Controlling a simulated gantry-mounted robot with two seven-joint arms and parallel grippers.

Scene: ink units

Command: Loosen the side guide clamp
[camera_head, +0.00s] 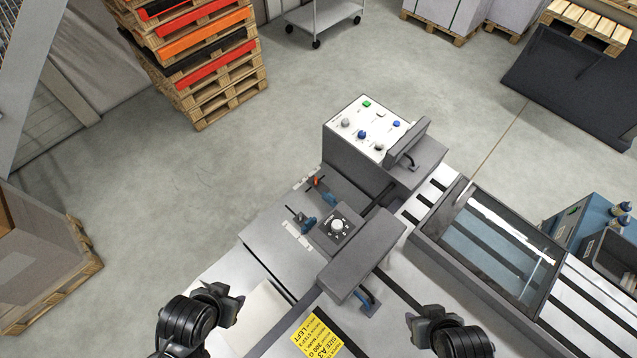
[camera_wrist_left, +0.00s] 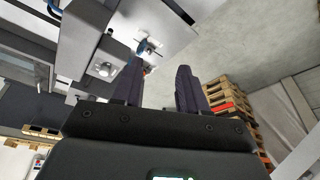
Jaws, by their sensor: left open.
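The machine's feed deck (camera_head: 275,250) carries a blue lever (camera_head: 308,225), a second blue handle (camera_head: 330,198) with a small red-topped lever (camera_head: 317,181) beside it, and a round white dial (camera_head: 337,226). I cannot tell which of these is the side guide clamp. My left gripper (camera_head: 226,300) is at the lower left of the head view, apart from the levers. In the left wrist view my left gripper (camera_wrist_left: 158,92) is open and empty, with a small blue fitting (camera_wrist_left: 149,46) beyond its fingers. My right gripper (camera_head: 424,320) is at the lower right; its opening is unclear.
A dark grey box (camera_head: 362,257) with a blue handle stands between the levers and my right gripper. A control panel (camera_head: 368,128) rises behind. A clear-covered conveyor (camera_head: 490,245) lies right. A yellow label (camera_head: 316,338) lies in front. Stacked pallets (camera_head: 200,55) stand far left.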

